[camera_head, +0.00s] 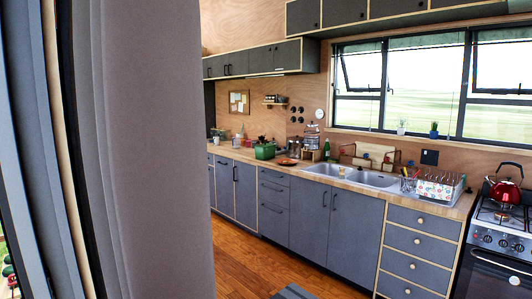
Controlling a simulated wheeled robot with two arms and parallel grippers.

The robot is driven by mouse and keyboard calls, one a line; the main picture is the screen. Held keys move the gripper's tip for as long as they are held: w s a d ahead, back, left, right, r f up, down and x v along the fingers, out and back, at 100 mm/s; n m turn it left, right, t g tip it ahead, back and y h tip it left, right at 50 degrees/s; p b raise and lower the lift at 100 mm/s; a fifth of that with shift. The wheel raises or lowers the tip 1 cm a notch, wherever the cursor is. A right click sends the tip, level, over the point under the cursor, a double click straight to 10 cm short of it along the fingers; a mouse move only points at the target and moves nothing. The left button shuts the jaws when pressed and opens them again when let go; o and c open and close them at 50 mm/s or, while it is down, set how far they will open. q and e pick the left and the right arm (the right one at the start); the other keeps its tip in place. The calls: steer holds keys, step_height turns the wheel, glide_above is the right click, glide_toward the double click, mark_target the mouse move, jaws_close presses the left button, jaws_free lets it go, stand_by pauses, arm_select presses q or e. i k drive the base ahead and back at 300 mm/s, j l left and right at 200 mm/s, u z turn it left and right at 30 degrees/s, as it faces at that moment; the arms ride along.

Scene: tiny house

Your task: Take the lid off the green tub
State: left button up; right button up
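A green tub (265,152) stands on the wooden counter towards its far left end, some way off from me. It is small in the picture, and I cannot tell whether a lid is on it. A second, smaller green thing (218,133) sits farther back on the same counter; its kind is unclear. Neither of my grippers is in view.
A large grey panel or curtain (155,150) fills the left side close by. The counter holds a sink (350,174), a dish rack (438,188) and a red-brown bowl (287,162). A red kettle (505,190) stands on the stove. Wooden floor (245,265) lies open before the cabinets.

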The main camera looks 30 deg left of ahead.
mark_target(268, 153)
steer(key=i+l+z, duration=0.1)
steer(key=i, duration=0.35)
steer(key=i+l, duration=0.3)
steer(key=i+l+z, duration=0.15)
steer(key=i, duration=0.4)
steer(key=i+j+u, duration=0.1)
steer(key=i+u, duration=0.8)
steer(key=i+l+u, duration=0.15)
steer(key=i+u, duration=0.15)
steer(key=u, duration=0.2)
steer(key=i+j+u, duration=0.2)
steer(key=i+u, duration=1)
steer(key=i+z, duration=0.1)
steer(key=i, duration=0.45)
steer(key=i+z, duration=0.1)
steer(key=i, duration=0.5)
steer(key=i+j+z, duration=0.1)
steer(key=i, duration=0.45)
steer(key=i+j+z, duration=0.1)
steer(key=i, duration=0.45)
steer(key=i+z, duration=0.3)
steer(key=i, duration=0.15)
steer(key=i+j+z, duration=0.25)
steer(key=i, duration=0.2)
steer(key=i+j+z, duration=0.1)
steer(key=i+z, duration=0.2)
steer(key=i, duration=0.2)
steer(key=i+j+z, duration=0.25)
steer(key=i+j, duration=0.05)
steer(key=i, duration=0.1)
